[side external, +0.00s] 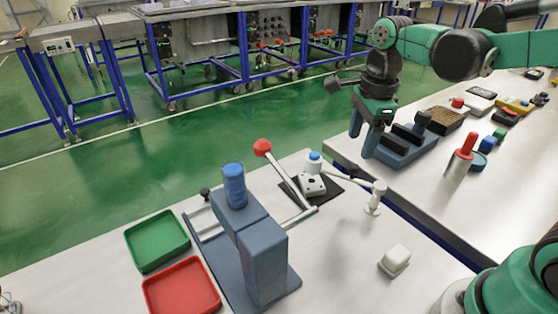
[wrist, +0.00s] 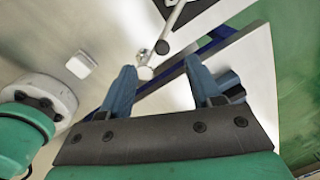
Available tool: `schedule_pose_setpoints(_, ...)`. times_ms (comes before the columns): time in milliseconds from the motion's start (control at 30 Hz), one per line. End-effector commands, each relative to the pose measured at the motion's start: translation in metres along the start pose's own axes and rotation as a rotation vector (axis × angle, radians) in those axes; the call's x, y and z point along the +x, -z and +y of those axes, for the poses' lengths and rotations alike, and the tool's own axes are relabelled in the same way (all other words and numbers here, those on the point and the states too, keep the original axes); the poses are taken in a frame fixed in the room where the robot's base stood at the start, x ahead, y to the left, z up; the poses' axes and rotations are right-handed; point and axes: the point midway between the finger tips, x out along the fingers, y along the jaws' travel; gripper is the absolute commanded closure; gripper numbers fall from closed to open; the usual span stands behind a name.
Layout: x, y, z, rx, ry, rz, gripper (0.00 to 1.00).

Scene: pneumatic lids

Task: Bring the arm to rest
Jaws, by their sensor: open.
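My gripper (side external: 361,146) is raised at the upper right in the side external view, over the edge of the right-hand table. Its two blue fingers point down and stand apart, with nothing between them. The wrist view also shows my gripper (wrist: 160,68) with its fingers spread and empty. A blue-grey fixture with dark knobs (side external: 402,146) is close beside and behind the fingers in the side external view. I cannot tell the exact gap to it. In the wrist view a small white stand (wrist: 145,72) shows beyond the fingers.
On the near table are a blue-grey press (side external: 262,262), a red-knobbed lever (side external: 263,147), a green tray (side external: 157,240), a red tray (side external: 182,290) and a white block (side external: 395,259). A red-topped cylinder (side external: 461,155) stands on the right table. Green floor (side external: 180,147) lies behind.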

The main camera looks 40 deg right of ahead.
Motion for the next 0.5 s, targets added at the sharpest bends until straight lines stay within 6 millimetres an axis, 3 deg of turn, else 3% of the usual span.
schedule_pose_setpoints(300, -0.007, -0.01, 0.033, -1.15, 0.32, 0.058, 0.43)
schedule_pose_setpoints(500, -0.004, -0.014, 0.045, -1.7, 0.472, 0.22, 0.43)
